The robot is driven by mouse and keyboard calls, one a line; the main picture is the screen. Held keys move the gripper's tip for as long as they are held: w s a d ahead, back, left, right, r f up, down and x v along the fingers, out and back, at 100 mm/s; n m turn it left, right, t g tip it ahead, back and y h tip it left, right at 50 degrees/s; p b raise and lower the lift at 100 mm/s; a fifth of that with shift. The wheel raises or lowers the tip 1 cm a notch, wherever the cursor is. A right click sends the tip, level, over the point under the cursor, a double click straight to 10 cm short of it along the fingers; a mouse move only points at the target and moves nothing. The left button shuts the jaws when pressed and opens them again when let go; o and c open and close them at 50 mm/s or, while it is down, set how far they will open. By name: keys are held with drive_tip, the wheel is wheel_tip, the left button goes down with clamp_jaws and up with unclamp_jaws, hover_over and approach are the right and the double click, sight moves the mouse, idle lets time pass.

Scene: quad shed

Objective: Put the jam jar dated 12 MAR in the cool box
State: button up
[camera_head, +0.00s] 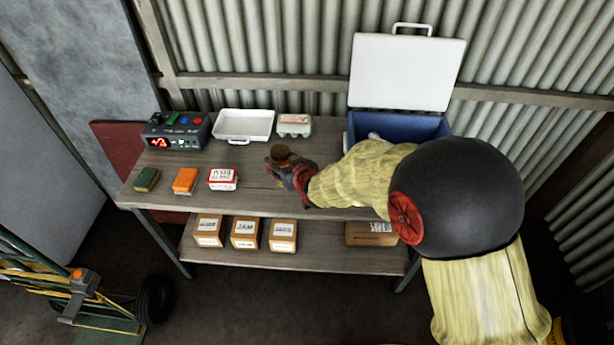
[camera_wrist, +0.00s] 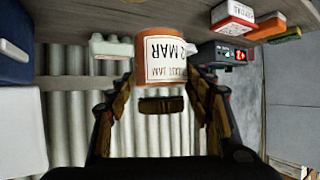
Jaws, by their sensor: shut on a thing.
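The jam jar (camera_head: 280,153), brownish orange with a dark lid, is between the fingers of my gripper (camera_head: 289,172) over the middle of the table. My gripper is shut on it. In the wrist view, which is upside down, the jar (camera_wrist: 164,68) has a white label reading JAM and "2 MAR", with its left edge cut off. The jar looks upright; I cannot tell whether it touches the table. The cool box (camera_head: 424,125) stands at the right back of the table, blue inside, its white lid (camera_head: 405,72) raised. My arm hides much of its front.
A white tray (camera_head: 243,125) and an egg carton (camera_head: 294,124) lie behind the jar. A control box (camera_head: 177,131) with a red display stands at back left. Green, orange and red-white packs (camera_head: 222,179) line the front left. Cardboard boxes (camera_head: 245,233) sit on the lower shelf.

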drive_tip(key=shift+w+d+f+b, duration=0.35)
drive_tip(key=shift+d+f+b, duration=0.35)
drive_tip(key=shift+d+f, duration=1.25)
drive_tip(key=shift+w+d+f+b, duration=0.4)
drive_tip(key=shift+d+f+b, duration=0.3)
drive_tip(key=shift+d+f, duration=1.25)
drive_tip(key=shift+w+d+f+b, duration=0.35)
drive_tip(key=shift+d+f+b, duration=0.35)
drive_tip(key=shift+d+f, duration=1.2)
drive_tip(key=shift+a+f, duration=0.1)
drive_tip(key=shift+f, duration=0.15)
drive_tip(key=o, duration=1.6)
